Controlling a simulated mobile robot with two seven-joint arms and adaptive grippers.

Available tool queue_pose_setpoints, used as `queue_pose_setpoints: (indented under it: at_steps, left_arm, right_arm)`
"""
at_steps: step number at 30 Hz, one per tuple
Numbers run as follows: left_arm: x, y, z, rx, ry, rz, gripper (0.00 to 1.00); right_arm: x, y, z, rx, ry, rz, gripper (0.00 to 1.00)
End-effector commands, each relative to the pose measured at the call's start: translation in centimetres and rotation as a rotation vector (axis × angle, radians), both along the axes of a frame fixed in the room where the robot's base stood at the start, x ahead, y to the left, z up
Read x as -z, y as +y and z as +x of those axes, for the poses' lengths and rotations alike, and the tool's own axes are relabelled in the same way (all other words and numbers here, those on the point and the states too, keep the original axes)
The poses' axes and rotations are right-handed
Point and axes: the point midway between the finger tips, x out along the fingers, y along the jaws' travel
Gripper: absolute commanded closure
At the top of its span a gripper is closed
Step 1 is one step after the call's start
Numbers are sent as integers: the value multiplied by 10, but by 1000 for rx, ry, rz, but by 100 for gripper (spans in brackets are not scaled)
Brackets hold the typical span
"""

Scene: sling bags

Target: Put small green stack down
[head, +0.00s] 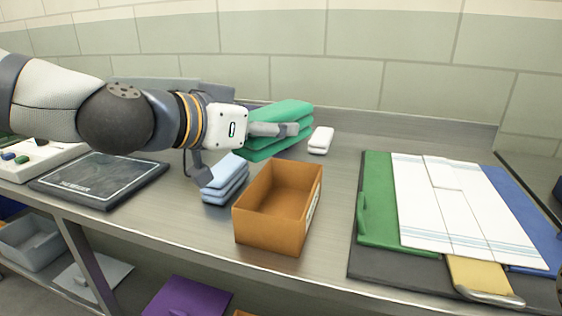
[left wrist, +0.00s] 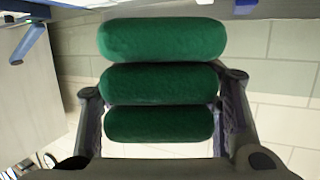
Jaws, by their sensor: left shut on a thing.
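The small green stack (head: 282,112), of soft folded pieces, is near the back of the bench, partly behind my gripper. My left gripper (head: 246,152) is shut on it. In the left wrist view, the green stack (left wrist: 160,85) shows as three rounded layers, with the fingers (left wrist: 162,100) on either side of the lower layers. I cannot tell whether its underside touches the bench.
A light blue stack (head: 226,180) and an open orange box (head: 240,226) stand in front. A small white stack (head: 321,139) lies to the right. A dark slab (head: 100,182) is at left; a green, white and blue layout (head: 378,210) is at right. Bare bench (head: 335,205) lies between.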

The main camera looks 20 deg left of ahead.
Motion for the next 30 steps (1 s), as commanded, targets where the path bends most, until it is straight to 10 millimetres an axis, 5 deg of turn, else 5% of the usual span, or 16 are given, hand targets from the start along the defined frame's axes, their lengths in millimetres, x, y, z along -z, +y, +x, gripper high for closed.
queue_pose_setpoints:
  at_steps: [1, 7, 12, 30]
  left_arm:
    - [39, -2, 14, -1, 48, -3, 83]
    - [48, -7, 27, -1, 29, -4, 83]
    - [80, -7, 29, -1, 33, -7, 83]
    - [84, -7, 28, -1, 17, -2, 83]
  right_arm:
    - [17, 0, -19, -1, 67, 0, 24]
    - [26, 0, -27, -1, 94, 0, 24]
    - [40, 0, -40, -2, 140, 0, 24]
    - [40, 0, -40, -3, 140, -1, 24]
